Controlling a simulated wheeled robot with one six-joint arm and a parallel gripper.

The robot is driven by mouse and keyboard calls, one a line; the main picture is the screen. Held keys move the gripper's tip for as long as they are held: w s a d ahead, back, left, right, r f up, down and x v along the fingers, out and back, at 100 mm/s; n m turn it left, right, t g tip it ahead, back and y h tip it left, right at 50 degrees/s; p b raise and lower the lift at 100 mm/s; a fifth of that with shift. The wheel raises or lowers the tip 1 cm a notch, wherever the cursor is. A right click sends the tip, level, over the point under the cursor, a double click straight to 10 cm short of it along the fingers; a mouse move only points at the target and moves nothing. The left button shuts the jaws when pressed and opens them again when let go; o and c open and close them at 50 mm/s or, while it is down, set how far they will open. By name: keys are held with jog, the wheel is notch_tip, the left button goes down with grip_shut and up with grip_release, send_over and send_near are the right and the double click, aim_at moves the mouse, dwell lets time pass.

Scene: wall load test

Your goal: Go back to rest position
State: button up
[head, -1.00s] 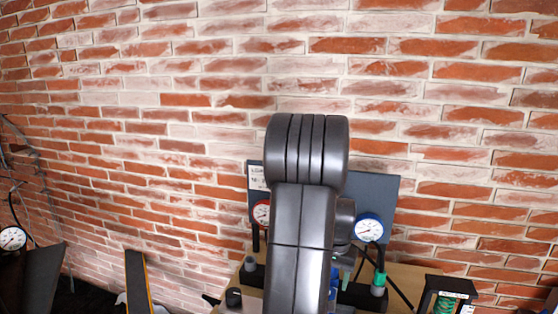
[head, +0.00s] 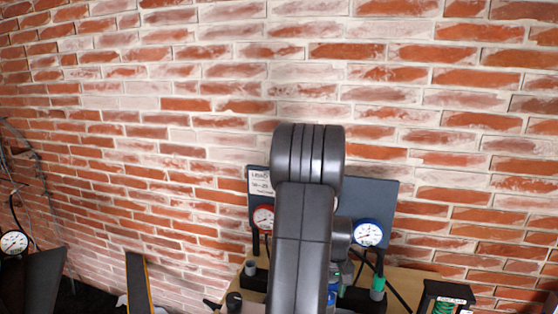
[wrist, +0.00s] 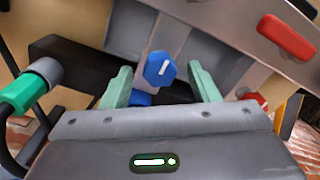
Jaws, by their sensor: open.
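My gripper (wrist: 162,88) shows in the wrist view with its two pale green fingers spread apart. A blue knob (wrist: 159,69) with a white mark appears between the fingers, beyond them. I cannot tell how far it is from the fingertips, and nothing is seen gripped. In the head view my dark grey arm rises in front of the test panel (head: 378,197) and hides its middle. My gripper is mostly hidden behind the arm there.
A red-rimmed gauge (head: 263,217) and a blue-rimmed gauge (head: 368,233) flank my arm. A green-collared fitting (wrist: 28,87) and a red handle (wrist: 287,37) show in the wrist view. A green spring device (head: 445,300) stands right. The brick wall (head: 440,120) is behind.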

jog(key=shift+r+n+p, duration=0.1)
jog(key=shift+n+p, duration=0.3)
jog(key=shift+n, duration=0.8)
notch_tip(320, 180, up, 13)
jog(key=shift+r+b, duration=0.15)
jog(key=shift+b, duration=0.3)
